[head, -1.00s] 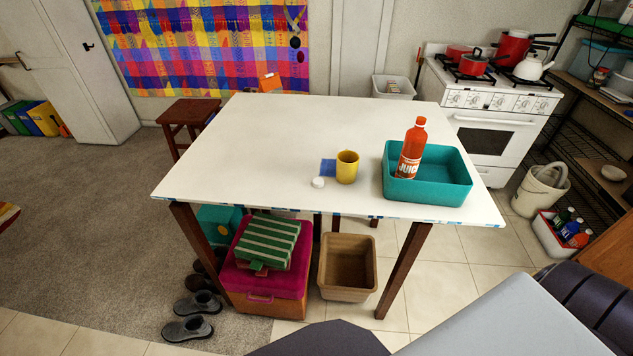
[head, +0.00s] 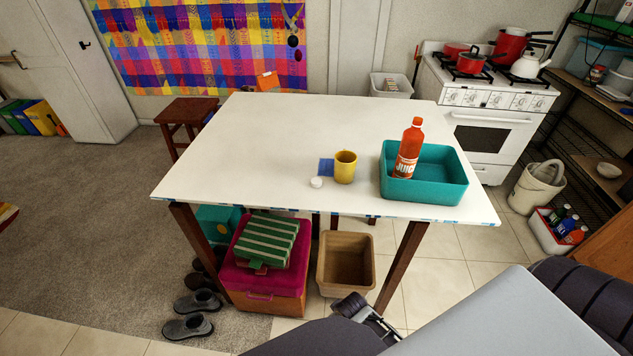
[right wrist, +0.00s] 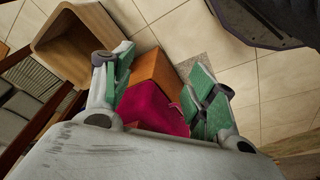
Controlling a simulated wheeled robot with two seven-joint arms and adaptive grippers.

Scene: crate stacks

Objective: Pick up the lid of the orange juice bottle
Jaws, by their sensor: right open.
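The orange juice bottle (head: 409,150) stands upright, tilted slightly, in a teal bin (head: 425,193) on the right of the table. A small white round lid (head: 316,182) lies flat on the white tabletop near its front edge, left of the yellow cup. Part of my right gripper (head: 366,315) shows at the bottom of the head view, low in front of the table and well away from the lid. In the right wrist view my right gripper (right wrist: 160,88) is open, with nothing between its fingers. My left gripper is not in view.
A yellow cup (head: 345,167) stands beside a blue square (head: 326,168) near the lid. The table (head: 250,140) is otherwise clear on the left and back. Below it are a tan bin (head: 346,287), a pink-lidded orange box (head: 262,303) and a table leg (head: 402,265).

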